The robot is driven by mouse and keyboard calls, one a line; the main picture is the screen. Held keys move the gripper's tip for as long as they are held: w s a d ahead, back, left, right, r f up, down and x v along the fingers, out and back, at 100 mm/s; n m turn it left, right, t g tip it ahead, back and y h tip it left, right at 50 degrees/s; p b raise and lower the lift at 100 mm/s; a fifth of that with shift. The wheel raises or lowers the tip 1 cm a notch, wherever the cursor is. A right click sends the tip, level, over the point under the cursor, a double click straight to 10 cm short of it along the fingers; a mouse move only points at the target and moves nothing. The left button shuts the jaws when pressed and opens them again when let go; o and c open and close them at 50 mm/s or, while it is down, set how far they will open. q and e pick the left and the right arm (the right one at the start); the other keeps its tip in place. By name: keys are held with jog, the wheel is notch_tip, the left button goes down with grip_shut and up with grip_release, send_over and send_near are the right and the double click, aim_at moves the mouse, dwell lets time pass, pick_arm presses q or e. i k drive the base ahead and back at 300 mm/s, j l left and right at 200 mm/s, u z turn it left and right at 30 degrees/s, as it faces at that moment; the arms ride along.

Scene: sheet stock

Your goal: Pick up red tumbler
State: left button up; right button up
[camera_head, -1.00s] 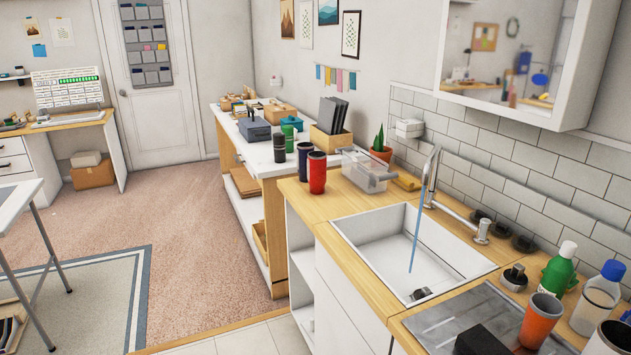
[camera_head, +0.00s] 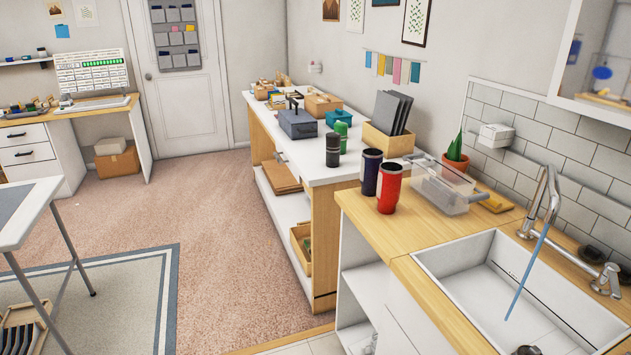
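The red tumbler (camera_head: 389,189) stands upright on the wooden counter (camera_head: 421,228), near its left end. A dark navy tumbler (camera_head: 371,172) stands just behind it and to its left. A clear plastic bin (camera_head: 441,185) sits to the right of the red tumbler. Neither of my grippers shows in the head view.
The white sink (camera_head: 470,276) with a faucet (camera_head: 548,205) running water is to the right. A white worktop (camera_head: 300,155) behind holds a black cylinder (camera_head: 332,150), green bottles, a blue-grey box (camera_head: 297,123) and a file holder (camera_head: 388,141).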

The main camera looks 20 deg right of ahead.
aim_at(389, 176)
jog(key=i+j+u, duration=0.2)
jog(key=i, duration=1.1)
jog(key=i+z, duration=0.5)
jog(key=i+j+z, duration=0.25)
jog(key=z, duration=0.25)
jog(key=i+j+z, duration=0.2)
jog(key=z, duration=0.2)
jog(key=i+j+z, duration=0.15)
jog(key=z, duration=0.25)
jog(key=i+j+z, duration=0.1)
jog(key=j+z, duration=1.25)
jog(key=j, duration=0.15)
jog(key=i, duration=0.05)
